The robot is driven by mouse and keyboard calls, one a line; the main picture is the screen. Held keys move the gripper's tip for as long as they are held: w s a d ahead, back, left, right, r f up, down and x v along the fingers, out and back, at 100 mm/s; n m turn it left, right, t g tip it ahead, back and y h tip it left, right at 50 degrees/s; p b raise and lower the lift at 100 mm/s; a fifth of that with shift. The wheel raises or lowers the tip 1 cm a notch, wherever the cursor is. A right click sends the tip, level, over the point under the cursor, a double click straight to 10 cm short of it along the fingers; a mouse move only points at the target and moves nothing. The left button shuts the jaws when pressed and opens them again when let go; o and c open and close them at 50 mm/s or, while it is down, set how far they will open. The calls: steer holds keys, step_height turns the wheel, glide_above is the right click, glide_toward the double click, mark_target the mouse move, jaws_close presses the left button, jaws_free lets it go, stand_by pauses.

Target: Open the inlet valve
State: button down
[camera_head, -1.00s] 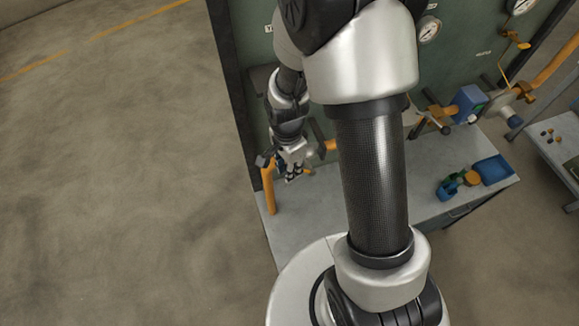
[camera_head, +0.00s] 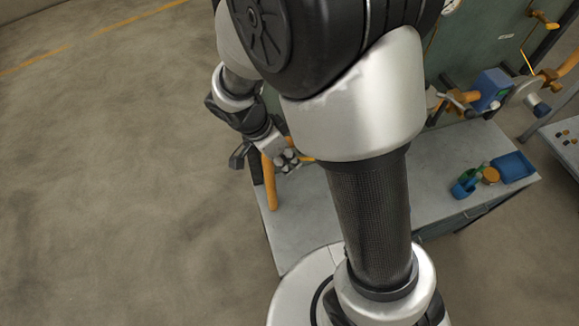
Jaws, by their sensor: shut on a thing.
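My gripper (camera_head: 287,160) is at the left end of the bench, just right of an upright orange pipe (camera_head: 269,185). Its fingers are shut on a small orange-yellow lever (camera_head: 307,159), of which only a short tip shows beside them. I take this to be the inlet valve's handle. The valve body is mostly hidden behind my gripper and wrist. My upper arm covers the middle of the panel and the pipe run behind it.
The grey bench (camera_head: 335,215) has a bare left part. On its right are a blue tray (camera_head: 514,166), a blue holder (camera_head: 463,189) and an orange round piece (camera_head: 490,175). A blue box (camera_head: 490,88) sits on the piping. The floor at left is clear.

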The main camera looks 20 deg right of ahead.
steer(key=f+h+b, duration=0.1)
steer(key=h+b, duration=0.1)
steer(key=b, duration=0.2)
steer(key=f+h+b, duration=0.2)
steer(key=b, duration=0.3)
steer(key=shift+a+f, duration=0.3)
steer(key=shift+a, duration=0.1)
steer(key=c, duration=1.3)
jaws_free()
steer(key=shift+c, duration=0.2)
steer(key=v, duration=1.2)
steer(key=shift+a, duration=0.15)
steer(key=shift+f, duration=0.1)
